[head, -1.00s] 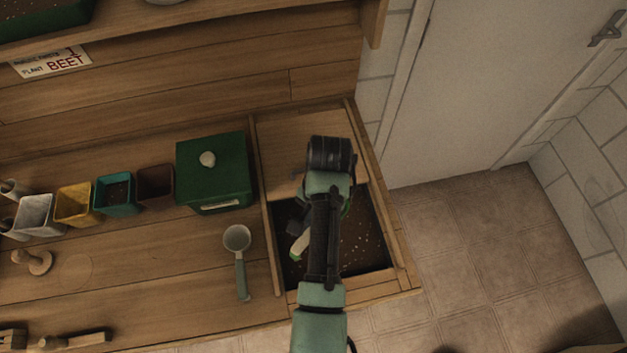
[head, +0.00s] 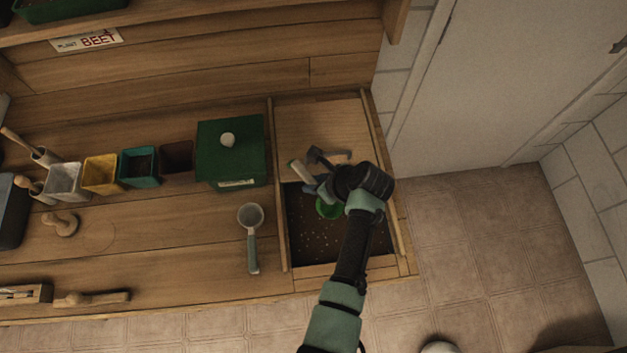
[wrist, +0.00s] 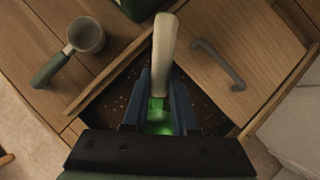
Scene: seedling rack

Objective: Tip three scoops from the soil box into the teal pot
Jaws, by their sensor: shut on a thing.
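The soil box (head: 313,236) is the dark soil-filled bin at the right end of the bench. Its back half is under a wooden lid. My gripper (wrist: 157,105) is shut on a green scoop (head: 327,208) with a cream handle (wrist: 164,52). The scoop is over the soil in the open part of the box; I cannot tell whether it touches the soil or holds any. The teal pot (head: 139,167) stands upright on the bench to the left, with dark soil visible inside, apart from my gripper.
A green box with a pale knob (head: 231,153) stands between the pots and the soil box. A grey scoop (head: 251,236) lies in front of it. Brown (head: 176,157), yellow (head: 101,174) and grey (head: 64,182) pots flank the teal pot. The lid has a grey handle (wrist: 218,64).

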